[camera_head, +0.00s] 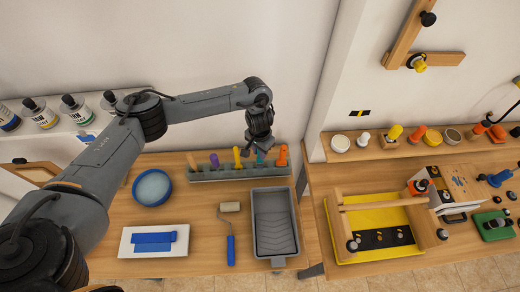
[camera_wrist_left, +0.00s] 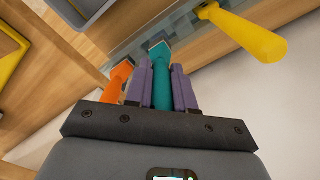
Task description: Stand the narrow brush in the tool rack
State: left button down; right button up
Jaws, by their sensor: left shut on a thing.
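The grey tool rack (camera_head: 215,176) stands along the back of the left table. A teal-handled brush (camera_wrist_left: 162,85), which appears to be the narrow brush, is between the purple fingers of my left gripper (camera_wrist_left: 163,78). In the head view my left gripper (camera_head: 260,150) is over the right part of the rack, shut on the teal handle (camera_head: 261,157). The brush's lower end is at the rack; I cannot tell whether it is seated in a slot. An orange-handled tool (camera_head: 283,154) is close on its right and a yellow-handled one (camera_head: 237,156) on its left.
Purple (camera_head: 214,160) and wooden (camera_head: 192,162) handles stand further left in the rack. In front are a grey paint tray (camera_head: 270,248), a roller (camera_head: 230,248), a blue round dish (camera_head: 137,198) and a white board (camera_head: 125,241). A wall edge rises to the right.

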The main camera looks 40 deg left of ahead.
pick_arm(q)
jog(key=shift+f+b, duration=0.45)
jog(key=shift+f, duration=1.1)
jog(key=c, duration=0.9)
grip_release()
jog(key=shift+r, duration=0.6)
notch_tip(320, 180, up, 9)
jog(key=shift+s+r+p, duration=0.1)
jog(key=shift+r+p, duration=0.1)
jog(key=shift+p, duration=0.85)
jog(key=shift+r, duration=0.15)
